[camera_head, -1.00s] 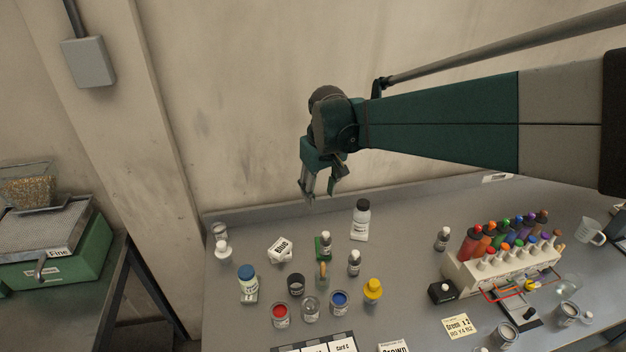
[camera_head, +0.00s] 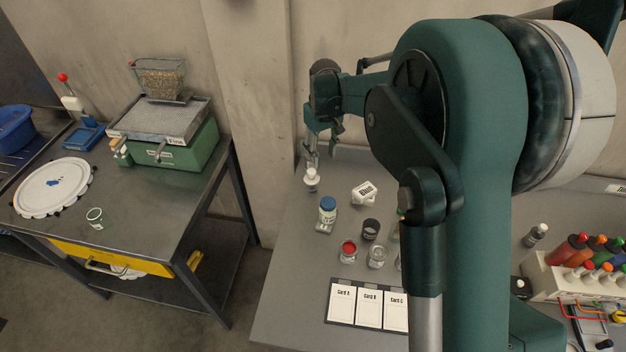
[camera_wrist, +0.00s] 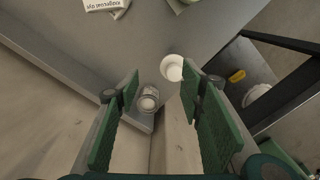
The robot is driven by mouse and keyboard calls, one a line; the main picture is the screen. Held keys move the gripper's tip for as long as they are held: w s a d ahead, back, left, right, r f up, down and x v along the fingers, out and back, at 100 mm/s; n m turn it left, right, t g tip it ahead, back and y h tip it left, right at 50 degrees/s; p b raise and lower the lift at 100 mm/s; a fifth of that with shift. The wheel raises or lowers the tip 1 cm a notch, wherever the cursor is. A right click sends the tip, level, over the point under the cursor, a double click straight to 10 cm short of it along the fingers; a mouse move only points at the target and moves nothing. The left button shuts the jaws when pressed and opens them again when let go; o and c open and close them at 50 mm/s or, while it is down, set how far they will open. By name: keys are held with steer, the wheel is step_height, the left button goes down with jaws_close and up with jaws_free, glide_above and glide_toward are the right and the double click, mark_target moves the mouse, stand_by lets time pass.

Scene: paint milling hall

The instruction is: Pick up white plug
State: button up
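The white plug (camera_head: 311,175) stands at the left back corner of the grey bench. In the wrist view the white plug (camera_wrist: 172,67) is a round white shape close to the right finger's tip, partly covered by it. My gripper (camera_head: 317,157) is above and just behind the plug in the head view. In the wrist view my gripper (camera_wrist: 160,84) is open, its green finger pads apart with nothing held. A small clear jar with a pale lid (camera_wrist: 148,98) shows between the fingers, below them; my gripper hides it in the head view.
A white labelled block (camera_head: 364,193), a blue-capped bottle (camera_head: 327,211) and several small pots stand right of and in front of the plug. A card tray (camera_head: 329,316) lies at the front. Left, across a gap, is a table with a green sieve machine (camera_head: 185,148).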

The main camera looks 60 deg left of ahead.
mark_target(312, 171)
steer(key=shift+n, duration=0.3)
steer(key=s+a+f, duration=0.2)
steer(key=shift+s+a+f, duration=0.1)
steer(key=shift+s+a, duration=0.2)
steer(key=shift+s, duration=0.05)
steer(key=shift+f, duration=1.25)
steer(key=shift+f, duration=0.1)
steer(key=shift+f+p, duration=0.3)
steer(key=shift+f, duration=2.2)
steer(key=shift+c, duration=0.3)
steer(key=c, duration=1)
